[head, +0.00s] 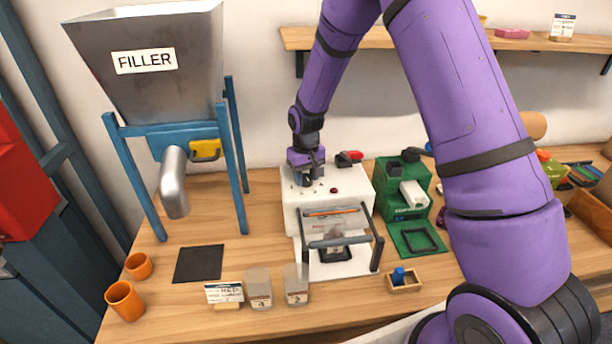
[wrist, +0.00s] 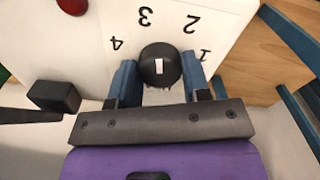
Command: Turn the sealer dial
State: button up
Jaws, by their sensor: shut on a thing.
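The sealer (head: 292,205) is a white box on the table with a bar frame at its front. Its black round dial (wrist: 160,64) shows in the wrist view, with a white pointer mark and the printed numbers 1, 2, 3 and 4 around it. My gripper (wrist: 163,80) is shut on the dial, with a blue finger on each side of it. The pointer mark lies roughly between the fingers. In the head view my gripper (head: 308,178) is over the sealer's top left and hides the dial.
A red button (wrist: 73,5) and a black block (wrist: 54,96) are near the dial. A green machine (head: 402,185) stands right of the sealer. The filler (head: 150,70) stands at the left. Jars (head: 258,288) and orange cups (head: 125,300) stand in front.

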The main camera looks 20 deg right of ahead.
aim_at(306, 177)
jog(key=shift+n, duration=1.1)
jog(key=o, duration=0.9)
notch_tip(306, 177, up, 11)
jog(key=shift+f, duration=0.1)
